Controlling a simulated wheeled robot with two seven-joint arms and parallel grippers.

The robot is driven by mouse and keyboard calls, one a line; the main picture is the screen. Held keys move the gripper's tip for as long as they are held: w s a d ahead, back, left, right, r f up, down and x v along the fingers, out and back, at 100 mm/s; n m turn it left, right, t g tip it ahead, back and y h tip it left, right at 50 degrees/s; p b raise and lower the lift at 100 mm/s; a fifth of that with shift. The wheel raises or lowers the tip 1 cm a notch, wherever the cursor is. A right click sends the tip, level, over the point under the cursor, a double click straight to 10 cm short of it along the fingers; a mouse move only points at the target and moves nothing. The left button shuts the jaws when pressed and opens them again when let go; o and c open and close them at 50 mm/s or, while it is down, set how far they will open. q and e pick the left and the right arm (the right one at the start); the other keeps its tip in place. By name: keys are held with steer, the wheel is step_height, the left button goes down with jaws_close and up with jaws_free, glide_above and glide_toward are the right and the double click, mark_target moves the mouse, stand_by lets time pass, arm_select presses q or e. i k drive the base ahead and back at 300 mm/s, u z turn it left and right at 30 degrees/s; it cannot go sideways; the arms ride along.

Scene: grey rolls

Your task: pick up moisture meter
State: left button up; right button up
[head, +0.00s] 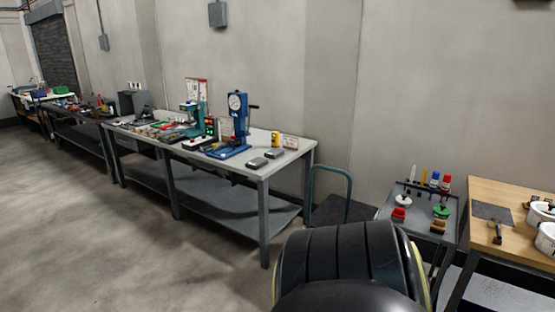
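No item is clearly readable as a moisture meter at this distance. A small yellow handheld device (275,139) stands near the back right of the long grey workbench (292,157), and it may be the meter. A dark device with red and green spots (210,127) stands left of the blue press-like gauge stand (237,118). Two small grey boxes (265,157) lie near the bench's front right. Neither of my grippers is in view.
A small grey table (420,230) with brushes and coloured items stands at right, beside a wooden-topped table (505,195). A green-handled cart (340,210) stands by the wall. Floor (110,245) in front of the bench is clear. More benches stand far left.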

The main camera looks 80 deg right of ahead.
mark_target(275, 134)
steer(key=z, duration=0.95)
steer(key=i, duration=0.9)
steer(key=z, duration=1.65)
steer(key=i, duration=2.35)
steer(key=z, duration=0.1)
